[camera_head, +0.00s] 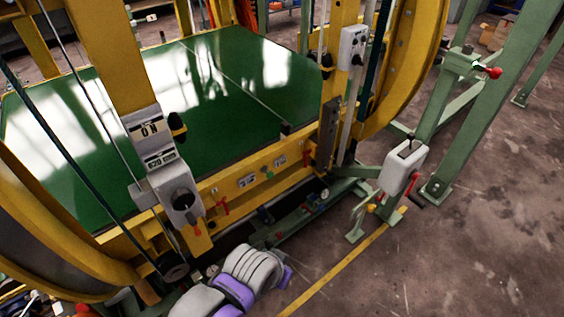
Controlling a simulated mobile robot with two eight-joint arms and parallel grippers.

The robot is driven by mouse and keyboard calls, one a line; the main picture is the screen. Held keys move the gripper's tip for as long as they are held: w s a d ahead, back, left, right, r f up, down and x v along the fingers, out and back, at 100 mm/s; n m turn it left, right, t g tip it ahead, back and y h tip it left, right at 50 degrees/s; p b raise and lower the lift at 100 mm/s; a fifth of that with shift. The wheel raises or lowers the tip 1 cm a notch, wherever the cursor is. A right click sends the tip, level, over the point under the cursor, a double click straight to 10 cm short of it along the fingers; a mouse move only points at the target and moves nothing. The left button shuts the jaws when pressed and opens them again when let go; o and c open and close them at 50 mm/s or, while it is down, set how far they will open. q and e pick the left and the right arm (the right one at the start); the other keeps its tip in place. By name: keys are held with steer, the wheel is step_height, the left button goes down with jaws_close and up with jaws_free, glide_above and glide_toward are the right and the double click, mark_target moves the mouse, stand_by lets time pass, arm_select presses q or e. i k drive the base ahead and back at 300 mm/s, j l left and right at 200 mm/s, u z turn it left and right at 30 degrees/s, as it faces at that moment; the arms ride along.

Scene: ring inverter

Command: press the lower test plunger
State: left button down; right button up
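A ring inverter with yellow frame and green bed fills the left and middle. No part is clearly marked as the lower test plunger, and I cannot tell which one it is. A grey housing (180,193) with a round dark opening sits low on the near yellow post. A black knob (177,123) sits higher on that post, beside labelled plates. Small red parts (223,206) show on the front yellow beam. A white and purple arm part of mine (250,270) reaches in at the bottom, below the beam. No gripper fingers are visible.
A grey box with a black lever (403,168) stands on a green stand at the right. A red knob (493,72) sits on the green frame behind it. A yellow line (345,262) crosses the floor. The floor at the lower right is clear.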

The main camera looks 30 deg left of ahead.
mark_target(270, 174)
steer(key=i+j, duration=0.75)
steer(key=k+j, duration=0.55)
steer(key=k, duration=0.2)
